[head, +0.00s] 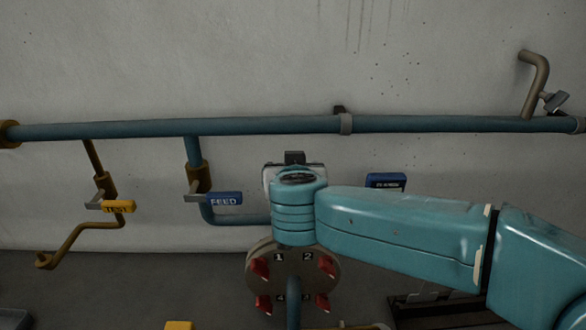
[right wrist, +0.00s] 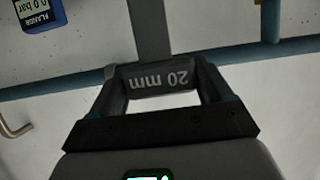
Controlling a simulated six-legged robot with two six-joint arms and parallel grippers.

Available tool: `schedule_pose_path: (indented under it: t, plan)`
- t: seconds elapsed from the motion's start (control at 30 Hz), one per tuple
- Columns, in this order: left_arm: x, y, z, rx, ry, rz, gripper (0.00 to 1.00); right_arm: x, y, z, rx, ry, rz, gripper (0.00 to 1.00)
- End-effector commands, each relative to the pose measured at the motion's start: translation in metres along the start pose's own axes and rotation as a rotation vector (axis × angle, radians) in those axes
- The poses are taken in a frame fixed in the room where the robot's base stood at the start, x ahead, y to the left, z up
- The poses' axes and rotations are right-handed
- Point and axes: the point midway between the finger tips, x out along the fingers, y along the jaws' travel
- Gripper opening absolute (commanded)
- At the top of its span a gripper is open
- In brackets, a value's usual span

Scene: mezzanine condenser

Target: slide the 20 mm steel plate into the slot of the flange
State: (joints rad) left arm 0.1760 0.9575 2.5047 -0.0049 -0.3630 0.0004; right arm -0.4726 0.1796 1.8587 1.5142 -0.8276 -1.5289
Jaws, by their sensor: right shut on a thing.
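The 20 mm steel plate shows in the right wrist view as a flat grey strip (right wrist: 152,32) rising from a dark grip marked "20 mm" (right wrist: 168,77), whose text is upside down. My right gripper (right wrist: 160,84) is shut on this grip. In the head view my teal right arm reaches in from the right, and its jaws and the plate cannot be made out. The round flange (head: 258,283) stands below the arm, numbered on its face, with several red handles (head: 326,266) around it. The arm covers its upper part, and I cannot make out its slot. My left gripper is not in view.
A long blue pipe (head: 250,126) crosses the wall. Left of the flange are a FEED valve tag (head: 225,199) and a yellow tag (head: 119,206). A blue gauge marked "FLANGE", reading 0.0 bar (right wrist: 38,12), is in the wrist view's top left corner.

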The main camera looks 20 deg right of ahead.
Motion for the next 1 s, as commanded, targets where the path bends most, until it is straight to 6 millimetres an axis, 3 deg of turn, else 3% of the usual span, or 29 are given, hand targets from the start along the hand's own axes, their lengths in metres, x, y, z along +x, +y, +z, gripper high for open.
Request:
schedule_pose_path:
  t: [1.0]
  plan:
    - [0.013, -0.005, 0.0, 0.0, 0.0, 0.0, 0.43, 0.01, 0.0, 0.024, 0.0, 0.001, 0.0, 0.15]
